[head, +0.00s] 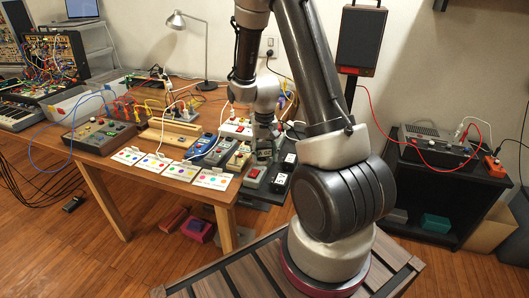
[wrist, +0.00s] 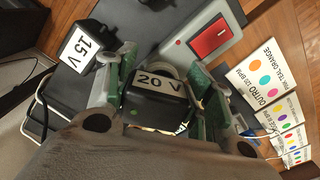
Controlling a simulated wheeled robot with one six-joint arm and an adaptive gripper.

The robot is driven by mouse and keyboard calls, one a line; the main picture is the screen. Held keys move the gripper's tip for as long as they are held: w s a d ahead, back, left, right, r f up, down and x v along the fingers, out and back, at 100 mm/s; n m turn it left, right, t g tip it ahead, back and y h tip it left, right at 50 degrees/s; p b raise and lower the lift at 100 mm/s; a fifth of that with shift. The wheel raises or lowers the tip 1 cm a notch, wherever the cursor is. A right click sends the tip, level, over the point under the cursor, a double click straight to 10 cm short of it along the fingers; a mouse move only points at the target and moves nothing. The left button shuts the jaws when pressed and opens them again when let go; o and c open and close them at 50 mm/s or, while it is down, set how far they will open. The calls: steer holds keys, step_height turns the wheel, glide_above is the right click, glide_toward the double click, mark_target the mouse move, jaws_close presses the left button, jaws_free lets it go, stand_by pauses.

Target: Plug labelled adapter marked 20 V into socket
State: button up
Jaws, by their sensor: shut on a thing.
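The black adapter labelled 20 V (wrist: 158,84) is between the two green-padded fingers of my gripper (wrist: 161,72) in the wrist view. The gripper is shut on it, with the white label facing the camera. In the head view my gripper (head: 264,150) is low over the right end of the wooden table, partly behind my arm. A black adapter labelled 15 V (wrist: 82,48) sits just left of the gripper in the wrist view. I cannot make out the socket, nor whether the 20 V adapter touches anything beneath it.
A grey housing with a red rocker switch (wrist: 209,38) lies just beyond the gripper. Printed cards with coloured dots (wrist: 266,72) lie to the right; they also line the front of the table (head: 174,171). Cables run along the left in the wrist view. A desk lamp (head: 177,22) stands behind.

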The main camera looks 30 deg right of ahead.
mark_target(265, 147)
steer(key=shift+f, duration=0.45)
steer(key=o, duration=1.3)
steer(key=shift+c, duration=0.2)
step_height(265, 147, up, 12)
steer(key=s+a+r+n+t, duration=0.2)
steer(key=s+r, duration=0.7)
steer(key=s, duration=0.2)
steer(key=s+a+r+n+t, duration=0.2)
steer(key=s+a+r, duration=0.1)
steer(key=s+r, duration=0.6)
steer(key=shift+s+r, duration=0.3)
steer(key=shift+s, duration=0.55)
